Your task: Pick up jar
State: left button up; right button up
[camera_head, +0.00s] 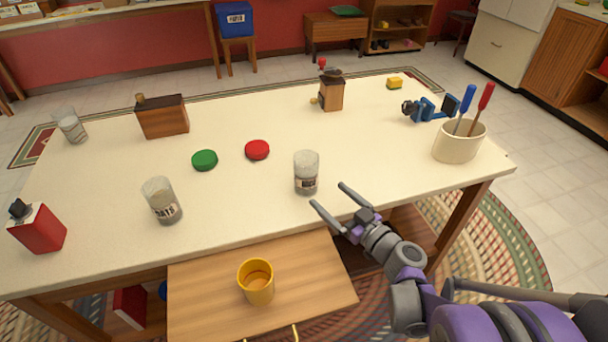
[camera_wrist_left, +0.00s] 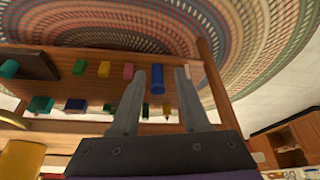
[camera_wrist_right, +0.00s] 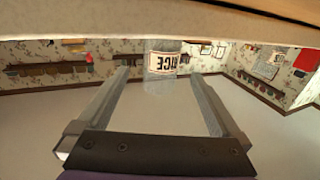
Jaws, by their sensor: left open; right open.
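A clear glass jar (camera_head: 306,180) with a white label stands upright near the table's front edge. My right gripper (camera_head: 327,194) is open and empty just to its right and front, fingers pointing towards it. In the right wrist view the jar (camera_wrist_right: 161,62) shows between the finger ends, its label seemingly reading "RICE"; I see no contact. A second labelled jar (camera_head: 161,202) stands left of it, and a third glass jar (camera_head: 70,126) is at the far left. My left gripper (camera_wrist_left: 160,72) is open and empty in the left wrist view, out of the head view.
Green (camera_head: 204,160) and red (camera_head: 257,149) lids lie on the table (camera_head: 240,205). A wooden box (camera_head: 163,116), grinder (camera_head: 331,92), red box (camera_head: 40,230) and utensil crock (camera_head: 456,143) stand around. A yellow mug (camera_head: 256,282) is on the open drawer (camera_head: 205,300) in front.

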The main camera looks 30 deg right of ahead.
aim_at(313, 182)
jog(key=w, duration=0.3)
jog(key=shift+w+a, duration=0.15)
jog(key=shift+a, duration=0.1)
jog(key=shift+w+a+b, duration=0.2)
jog(key=shift+w+b, duration=0.15)
jog(key=shift+w, duration=1)
jog(key=shift+w+a+b, duration=0.2)
jog(key=shift+w+b, duration=0.15)
jog(key=shift+w, duration=1)
jog(key=c, duration=1.6)
